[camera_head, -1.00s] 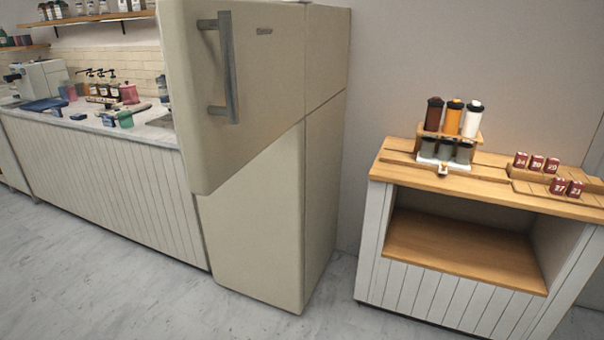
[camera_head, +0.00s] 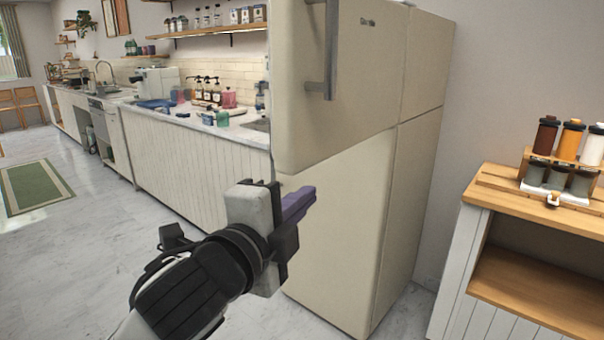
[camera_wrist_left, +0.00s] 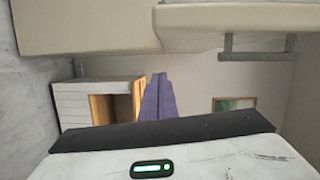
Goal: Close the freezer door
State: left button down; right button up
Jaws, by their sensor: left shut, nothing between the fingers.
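The freezer door (camera_head: 350,85) is the upper cream door of the tall fridge (camera_head: 345,240) in the head view. It stands partly open, with its lower left corner jutting out past the body and its lower edge slanting. Its grey bar handle (camera_head: 331,50) is cut off at the top. It shows along the top of the left wrist view with the handle (camera_wrist_left: 258,51). My left gripper (camera_head: 308,198) is shut and empty, below the door's lower left corner, in front of the lower fridge front. Its purple fingers (camera_wrist_left: 158,97) show in the wrist view. My right gripper is out of view.
A counter (camera_head: 200,150) with bottles and cups runs left of the fridge. A wooden-topped cart (camera_head: 530,225) with canisters (camera_head: 570,140) stands at the right. The pale floor (camera_head: 70,270) at the left is open, with a green rug (camera_head: 35,185).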

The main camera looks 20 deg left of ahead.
pick_arm(q)
notch_tip(320, 180, up, 3)
send_near(301, 157)
jog(key=w+d, duration=0.6)
jog(key=shift+m+t, duration=0.4)
jog(key=shift+m, duration=0.1)
jog(key=shift+w+a+r, duration=0.1)
jog(key=shift+w+a, duration=0.05)
jog(key=shift+a, duration=0.5)
jog(key=shift+w+a+r, duration=0.1)
jog(key=shift+w+a, duration=0.05)
jog(key=shift+a, duration=0.5)
jog(key=shift+w+a+r, duration=0.1)
jog(key=shift+a+r, duration=0.05)
jog(key=shift+a, duration=0.5)
